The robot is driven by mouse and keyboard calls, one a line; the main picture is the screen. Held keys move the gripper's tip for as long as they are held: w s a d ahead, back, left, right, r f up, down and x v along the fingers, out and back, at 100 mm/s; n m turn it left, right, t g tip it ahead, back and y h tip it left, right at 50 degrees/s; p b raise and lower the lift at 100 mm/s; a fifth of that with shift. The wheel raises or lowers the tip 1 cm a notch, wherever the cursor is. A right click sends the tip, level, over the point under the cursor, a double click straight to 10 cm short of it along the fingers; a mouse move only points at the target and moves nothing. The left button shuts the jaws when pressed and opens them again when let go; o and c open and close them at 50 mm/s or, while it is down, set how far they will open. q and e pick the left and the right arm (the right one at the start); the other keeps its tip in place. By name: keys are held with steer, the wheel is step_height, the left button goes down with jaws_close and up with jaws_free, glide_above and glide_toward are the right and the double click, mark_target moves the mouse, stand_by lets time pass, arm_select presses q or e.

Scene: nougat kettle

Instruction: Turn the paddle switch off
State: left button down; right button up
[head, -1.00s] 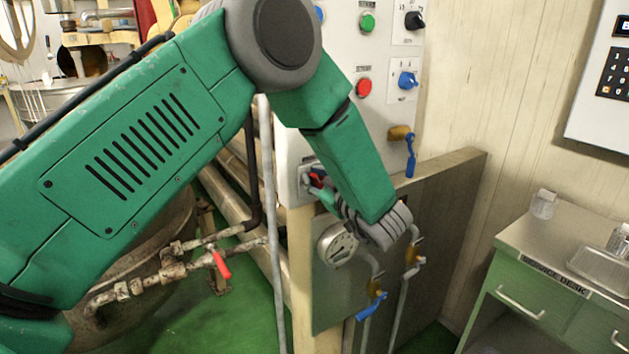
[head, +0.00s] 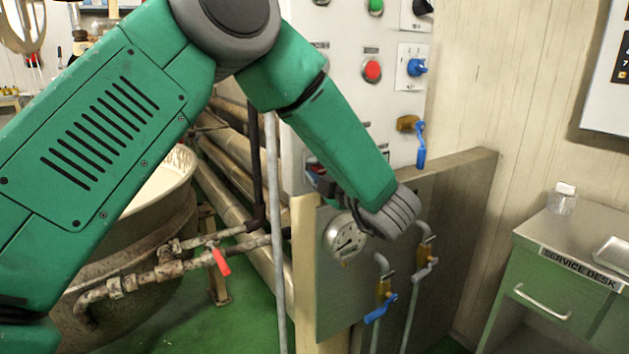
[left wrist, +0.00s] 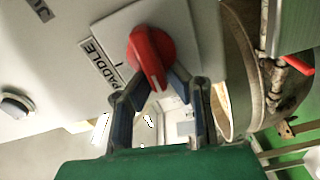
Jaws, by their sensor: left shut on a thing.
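The paddle switch (left wrist: 150,48) is a red knob on a white square plate (left wrist: 188,30), beside a label reading PADDLE (left wrist: 99,63), in the left wrist view. My left gripper (left wrist: 150,84) is shut on the knob, with one dark finger on each side of its lower part. The knob's ridge points down in that view, between the fingers, away from the visible "1" mark. In the head view my green left forearm hides most of the switch and gripper. My right gripper is in neither view.
The grey control panel (head: 345,95) carries a red button (head: 372,71) and a blue knob (head: 417,67). A kettle (head: 125,250) stands left, the service desk (head: 570,262) right.

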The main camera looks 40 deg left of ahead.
arm_select(q)
steer(key=shift+s+d+f+n+b, duration=0.15)
steer(key=shift+d+f+n+b, duration=0.1)
steer(key=shift+f+n+b, duration=0.45)
steer(key=shift+r, duration=0.15)
steer(key=c, duration=1.6)
jaws_free()
steer(key=shift+r, duration=0.1)
steer(key=shift+d+r, duration=0.1)
steer(key=shift+r, duration=0.05)
steer(key=v, duration=1.2)
steer(key=shift+d, duration=0.1)
